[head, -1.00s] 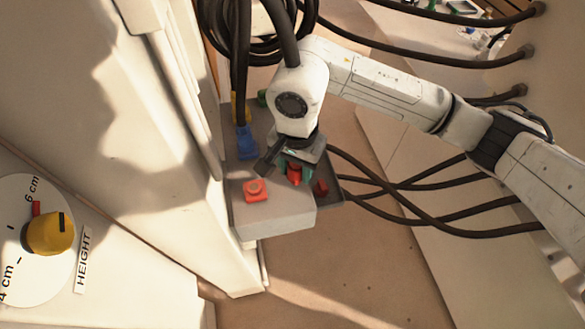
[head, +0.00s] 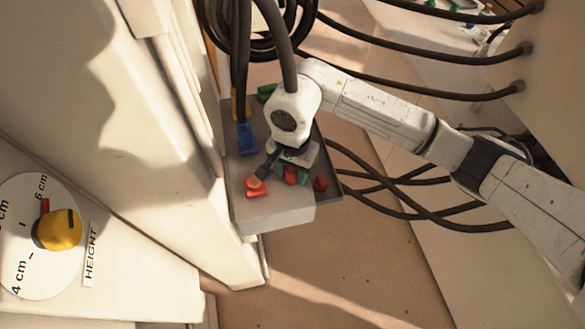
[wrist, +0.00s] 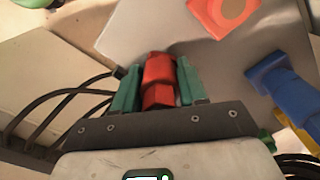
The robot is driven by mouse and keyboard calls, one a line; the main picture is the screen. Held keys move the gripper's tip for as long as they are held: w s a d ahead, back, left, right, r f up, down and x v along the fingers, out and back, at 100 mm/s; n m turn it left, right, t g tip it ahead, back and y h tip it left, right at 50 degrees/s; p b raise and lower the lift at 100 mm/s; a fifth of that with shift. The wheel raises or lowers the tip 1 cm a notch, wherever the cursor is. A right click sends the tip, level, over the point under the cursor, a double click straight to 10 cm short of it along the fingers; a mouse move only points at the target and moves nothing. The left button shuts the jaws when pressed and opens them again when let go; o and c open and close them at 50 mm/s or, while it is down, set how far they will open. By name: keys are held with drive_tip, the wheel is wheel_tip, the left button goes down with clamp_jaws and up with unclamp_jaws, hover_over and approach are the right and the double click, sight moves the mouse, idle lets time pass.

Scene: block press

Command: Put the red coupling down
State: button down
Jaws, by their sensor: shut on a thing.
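My gripper (head: 297,174) is shut on the red coupling (wrist: 158,80), which sits between its two green fingers in the wrist view. In the head view a little of the red coupling (head: 290,177) shows below the gripper. The gripper is low over the right part of the grey block (head: 275,213), just right of an orange-red socket piece (head: 256,187). The coupling is apart from that piece. I cannot tell whether the coupling's underside touches the surface.
A blue connector (head: 247,140) and a yellow one (head: 240,106) with hoses stand farther back on the block. A dark red piece (head: 321,183) lies at the right in a dark tray (head: 332,193). A green piece (head: 267,93) is at the back. A height dial (head: 58,230) is at left.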

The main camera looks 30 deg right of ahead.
drive_tip(key=shift+f+b, duration=0.45)
drive_tip(key=c, duration=0.6)
unclamp_jaws()
drive_tip(key=shift+r, duration=0.1)
drive_tip(key=shift+r+p, duration=0.75)
drive_tip(key=shift+p, duration=0.3)
wheel_tip(320, 180, up, 12)
drive_tip(key=b, duration=0.3)
drive_tip(key=shift+f, duration=0.25)
